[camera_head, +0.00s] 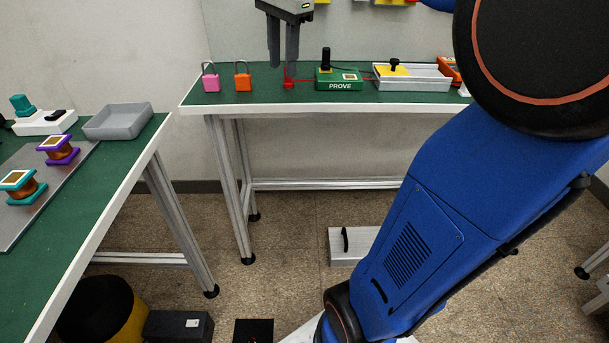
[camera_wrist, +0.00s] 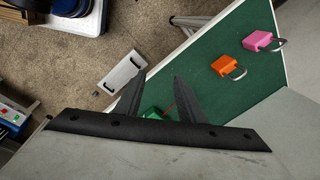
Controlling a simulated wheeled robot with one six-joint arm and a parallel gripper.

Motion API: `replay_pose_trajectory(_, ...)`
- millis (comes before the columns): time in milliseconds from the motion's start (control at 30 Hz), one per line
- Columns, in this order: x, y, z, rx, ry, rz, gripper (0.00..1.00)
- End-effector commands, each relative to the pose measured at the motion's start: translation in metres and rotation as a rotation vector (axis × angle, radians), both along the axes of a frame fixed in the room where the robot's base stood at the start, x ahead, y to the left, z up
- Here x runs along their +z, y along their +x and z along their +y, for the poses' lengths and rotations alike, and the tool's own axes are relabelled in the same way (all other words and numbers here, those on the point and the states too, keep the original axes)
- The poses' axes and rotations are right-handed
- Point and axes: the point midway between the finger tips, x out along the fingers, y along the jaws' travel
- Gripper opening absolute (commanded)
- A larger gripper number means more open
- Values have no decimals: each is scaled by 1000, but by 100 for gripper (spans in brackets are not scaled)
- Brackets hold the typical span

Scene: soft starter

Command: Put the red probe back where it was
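The red probe (camera_head: 288,84) is on the green top of the back table, just left of the green PROVE box (camera_head: 338,80). A thin red lead runs from it to the box. My gripper (camera_head: 283,62) hangs over the table with its fingers pointing down and a gap between them. Its right finger is in line with the probe in the head view, and I cannot tell whether they touch. In the wrist view my gripper (camera_wrist: 160,80) shows the same gap, with part of the green box (camera_wrist: 150,112) and a bit of red lead behind the fingers.
A pink padlock (camera_head: 210,77) and an orange padlock (camera_head: 242,77) stand left of the probe. A grey tray (camera_head: 424,85) with a yellow, black-knobbed part lies to the right. A side table at left holds coils and a grey bin (camera_head: 118,122).

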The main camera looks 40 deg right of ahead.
Motion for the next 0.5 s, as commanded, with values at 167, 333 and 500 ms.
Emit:
replay_pose_trajectory(167,-39,-53,29,330,-59,-54,36)
replay_pose_trajectory(333,-83,-99,50,642,-131,-105,36)
replay_pose_trajectory(500,-133,-145,67,950,-217,-150,36)
